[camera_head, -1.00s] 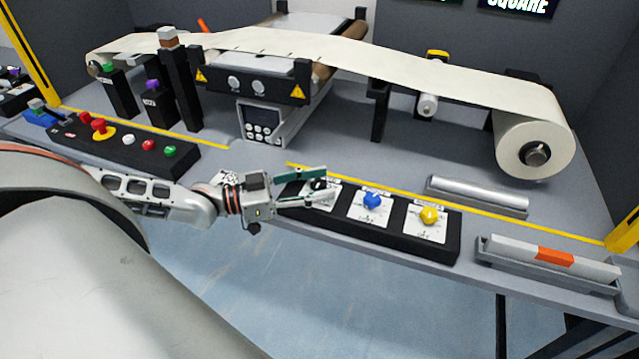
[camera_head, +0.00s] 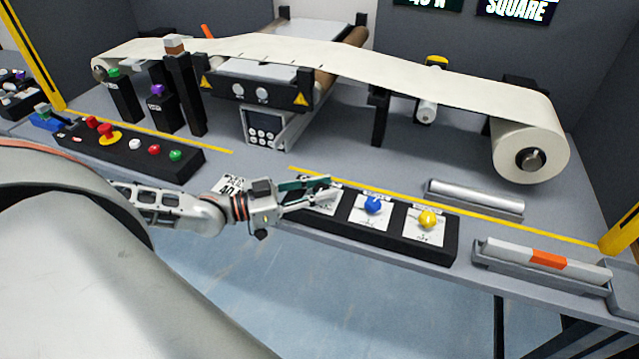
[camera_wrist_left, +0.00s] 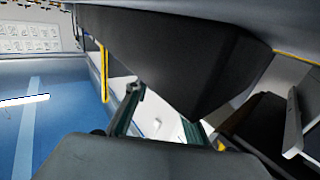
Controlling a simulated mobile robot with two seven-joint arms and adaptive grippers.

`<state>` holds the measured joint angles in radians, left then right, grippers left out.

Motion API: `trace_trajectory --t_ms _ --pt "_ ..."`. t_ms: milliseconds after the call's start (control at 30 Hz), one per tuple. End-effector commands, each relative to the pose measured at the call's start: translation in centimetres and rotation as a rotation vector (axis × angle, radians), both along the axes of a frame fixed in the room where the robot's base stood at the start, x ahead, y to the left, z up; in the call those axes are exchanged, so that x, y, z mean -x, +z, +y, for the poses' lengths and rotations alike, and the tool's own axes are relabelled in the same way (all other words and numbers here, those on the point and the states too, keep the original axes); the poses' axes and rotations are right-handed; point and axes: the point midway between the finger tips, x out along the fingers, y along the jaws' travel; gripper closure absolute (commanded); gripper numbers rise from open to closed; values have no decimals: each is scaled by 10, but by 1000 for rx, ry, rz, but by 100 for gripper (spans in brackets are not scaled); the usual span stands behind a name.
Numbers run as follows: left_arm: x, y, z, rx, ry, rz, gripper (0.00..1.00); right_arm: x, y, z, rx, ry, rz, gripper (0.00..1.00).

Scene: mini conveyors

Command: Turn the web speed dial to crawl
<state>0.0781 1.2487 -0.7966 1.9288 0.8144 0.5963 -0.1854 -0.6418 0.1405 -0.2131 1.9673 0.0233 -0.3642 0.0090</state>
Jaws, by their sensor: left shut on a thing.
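A black panel (camera_head: 395,244) at the table's front edge carries a row of dials on white plates. A blue dial (camera_head: 373,204) is in the middle and a yellow dial (camera_head: 427,220) is on the right. My left gripper (camera_head: 331,187) is at the left plate (camera_head: 327,207), its fingers shut on the leftmost dial, which they mostly hide. The plate lettering is too small to read, so I cannot tell the dial's setting. In the left wrist view, the green-lined fingers show in front of a white plate (camera_wrist_left: 155,123). My right gripper is out of view.
A button box (camera_head: 130,150) with a red mushroom button stands at the left. A white web (camera_head: 400,75) runs above the table to a large roll (camera_head: 510,150) at the right.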

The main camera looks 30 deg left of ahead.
Motion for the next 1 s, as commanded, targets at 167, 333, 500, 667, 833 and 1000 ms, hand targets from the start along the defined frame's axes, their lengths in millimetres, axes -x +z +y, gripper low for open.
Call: trace_trajectory --t_ms 167,333,500,667,833,1000 --pt "1 7 -1 3 63 4 98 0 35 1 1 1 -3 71" --pt "2 4 -1 5 134 7 98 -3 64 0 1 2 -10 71" --pt "2 2 -1 5 209 8 98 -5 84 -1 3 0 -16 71" --pt "2 1 -1 7 285 6 98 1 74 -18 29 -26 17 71" --pt "2 -1 -1 8 372 6 98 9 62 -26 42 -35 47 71" --pt "1 -1 -1 9 459 6 98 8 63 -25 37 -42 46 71"
